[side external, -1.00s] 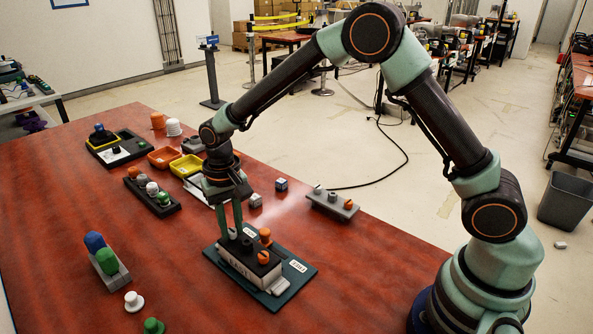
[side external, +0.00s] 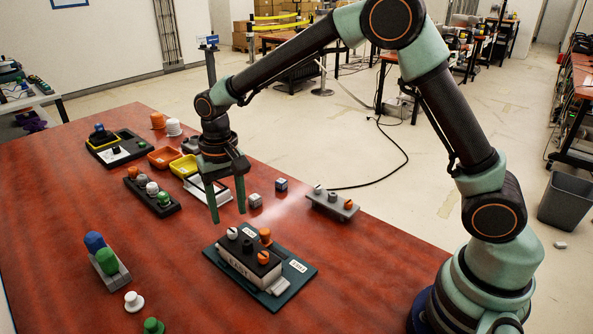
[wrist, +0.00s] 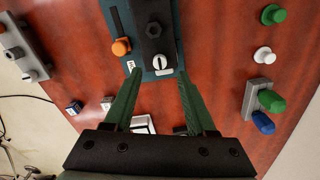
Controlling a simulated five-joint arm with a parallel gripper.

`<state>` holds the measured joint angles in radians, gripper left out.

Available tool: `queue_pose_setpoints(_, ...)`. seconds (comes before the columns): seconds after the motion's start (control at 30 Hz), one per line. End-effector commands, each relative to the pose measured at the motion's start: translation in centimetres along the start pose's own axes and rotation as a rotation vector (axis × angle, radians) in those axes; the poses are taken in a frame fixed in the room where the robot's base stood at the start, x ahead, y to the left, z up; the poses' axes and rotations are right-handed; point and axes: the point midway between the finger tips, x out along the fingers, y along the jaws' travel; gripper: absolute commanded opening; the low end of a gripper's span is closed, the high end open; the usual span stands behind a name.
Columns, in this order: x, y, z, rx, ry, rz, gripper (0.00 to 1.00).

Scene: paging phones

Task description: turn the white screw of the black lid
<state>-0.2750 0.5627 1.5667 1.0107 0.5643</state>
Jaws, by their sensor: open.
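The black lid (side external: 250,252) lies on a pale box marked EAST on a dark teal board (side external: 213,252). The white screw (side external: 232,232), with a dark slot across its top, sits at the lid's far-left end; it also shows in the wrist view (wrist: 160,62). A black knob (side external: 247,246) stands mid-lid and an orange screw (side external: 263,257) sits at the other end. My gripper (side external: 227,216) is open and empty, fingers pointing down, above and just behind the white screw, apart from it. In the wrist view the white screw lies just beyond the gap between the fingertips (wrist: 159,74).
An orange peg (side external: 265,235) stands on the board beside the lid. Small cubes (side external: 281,185) and a grey block with pegs (side external: 332,205) lie behind. A dark peg rack (side external: 153,197) and trays (side external: 186,166) are at the back left.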

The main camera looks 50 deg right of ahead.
Motion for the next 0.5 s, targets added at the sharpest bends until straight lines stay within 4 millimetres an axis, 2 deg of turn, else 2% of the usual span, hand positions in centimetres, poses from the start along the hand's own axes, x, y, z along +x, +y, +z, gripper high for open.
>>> queue_pose_setpoints(0.1,-2.7,-0.1,-0.1,0.0,0.004,-0.003,0.56)
queue_pose_setpoints(0.23,-4.9,0.0,-0.1,0.0,0.003,-0.002,0.56)
queue_pose_setpoints(0.5,-7.1,0.0,0.0,0.0,-0.001,0.0,0.56)
